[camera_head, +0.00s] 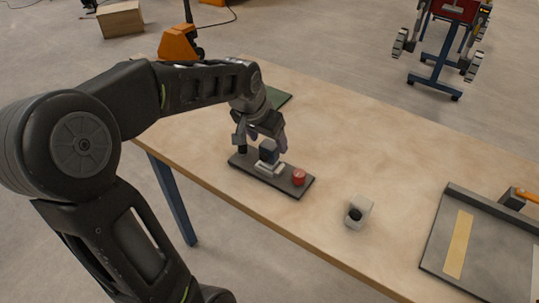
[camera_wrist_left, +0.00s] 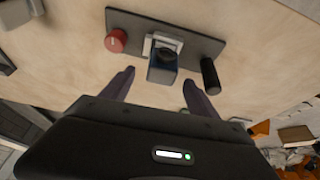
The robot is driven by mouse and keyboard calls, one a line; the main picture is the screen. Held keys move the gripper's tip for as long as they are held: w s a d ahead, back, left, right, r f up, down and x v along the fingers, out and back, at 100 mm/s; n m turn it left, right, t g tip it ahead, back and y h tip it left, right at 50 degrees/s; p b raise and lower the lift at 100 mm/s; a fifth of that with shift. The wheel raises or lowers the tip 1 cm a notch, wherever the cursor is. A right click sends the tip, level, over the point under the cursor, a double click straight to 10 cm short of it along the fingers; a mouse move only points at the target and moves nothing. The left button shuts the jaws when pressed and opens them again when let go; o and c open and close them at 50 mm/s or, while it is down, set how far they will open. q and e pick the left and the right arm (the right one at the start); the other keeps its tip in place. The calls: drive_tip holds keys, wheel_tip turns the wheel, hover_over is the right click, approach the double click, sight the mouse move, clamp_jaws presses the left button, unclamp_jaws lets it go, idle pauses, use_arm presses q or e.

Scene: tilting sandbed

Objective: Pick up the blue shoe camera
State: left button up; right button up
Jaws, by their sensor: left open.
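The blue shoe camera (camera_head: 268,151) is a small dark blue block standing on a pale bracket (camera_head: 270,168) on a dark board (camera_head: 240,160). In the left wrist view the blue camera (camera_wrist_left: 161,70) has a dark round lens and sits in front of the grey bracket (camera_wrist_left: 150,42). My left gripper (camera_head: 262,146) is over the board, at the camera. In the left wrist view my left gripper (camera_wrist_left: 158,88) is open, one finger on each side of the camera's near end, and holds nothing. My right gripper is not in view.
A red knob (camera_head: 299,177) and a black cylinder (camera_wrist_left: 210,76) stand on the board beside the camera. A grey block with a dark round opening (camera_head: 359,211) lies on the wooden table to the right. A dark tray (camera_head: 431,251) is farther right.

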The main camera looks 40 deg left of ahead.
sight(269, 157)
use_arm(q)
drive_tip(key=shift+w+f, duration=0.2)
drive_tip(key=shift+f, duration=0.35)
drive_tip(key=x, duration=0.5)
drive_tip(key=shift+a+f+p, duration=0.1)
drive_tip(key=shift+a+p, duration=0.05)
drive_tip(key=shift+p, duration=0.2)
drive_tip(key=shift+c, duration=0.2)
clamp_jaws()
idle(0.5)
